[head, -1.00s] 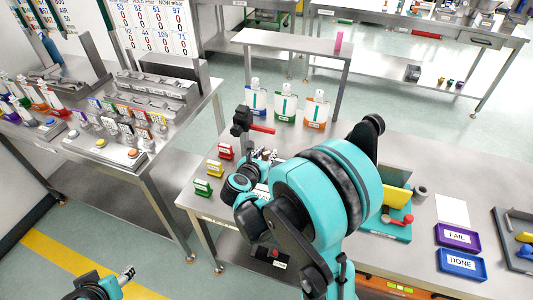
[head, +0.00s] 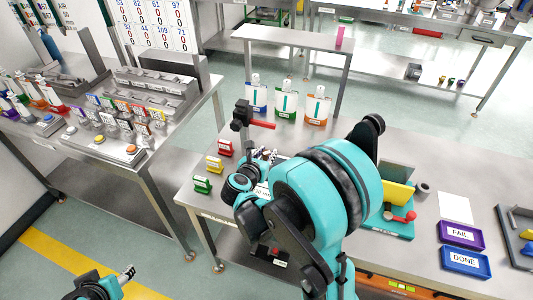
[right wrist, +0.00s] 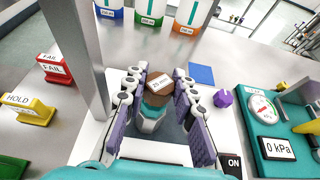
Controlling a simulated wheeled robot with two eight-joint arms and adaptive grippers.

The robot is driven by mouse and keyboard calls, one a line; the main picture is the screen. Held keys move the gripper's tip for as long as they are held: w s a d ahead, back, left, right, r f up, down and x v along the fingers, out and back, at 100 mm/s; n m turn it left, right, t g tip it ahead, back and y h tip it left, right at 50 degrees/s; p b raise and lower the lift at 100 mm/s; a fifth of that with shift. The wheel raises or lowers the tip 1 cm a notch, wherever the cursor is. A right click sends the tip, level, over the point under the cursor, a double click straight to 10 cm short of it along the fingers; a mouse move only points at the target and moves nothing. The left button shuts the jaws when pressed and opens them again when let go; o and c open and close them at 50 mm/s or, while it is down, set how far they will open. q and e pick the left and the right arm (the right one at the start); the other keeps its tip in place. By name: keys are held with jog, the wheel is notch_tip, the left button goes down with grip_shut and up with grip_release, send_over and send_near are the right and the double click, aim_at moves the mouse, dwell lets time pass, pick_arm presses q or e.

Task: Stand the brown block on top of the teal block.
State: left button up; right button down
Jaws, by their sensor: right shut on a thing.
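The brown block (right wrist: 160,84), with a white "25 mm" label, sits slightly tilted between the fingers of my right gripper (right wrist: 160,98) in the right wrist view. The gripper is shut on it. A teal and pale piece (right wrist: 152,113), which looks like the teal block, shows just below the brown block in that view; I cannot tell whether they touch. In the head view my right gripper (head: 266,156) is over the bench, mostly hidden by my arm, and the blocks cannot be made out. My left gripper (head: 128,272) is at the lower left, away from the bench.
Red, yellow and green label stands (head: 214,164) stand left of the right gripper. Several labelled bottles (head: 285,100) stand behind it. A teal gauge unit (right wrist: 272,125), a purple knob (right wrist: 222,98) and a blue square (right wrist: 201,74) lie to the right in the wrist view.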

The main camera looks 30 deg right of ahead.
jog(key=shift+f+b, duration=0.5)
jog(key=shift+f, duration=0.1)
jog(key=c, duration=1.2)
grip_release()
jog(key=shift+o, duration=0.2)
jog(key=v, duration=1.2)
jog(key=shift+w+r, duration=0.1)
jog(key=shift+w, duration=0.05)
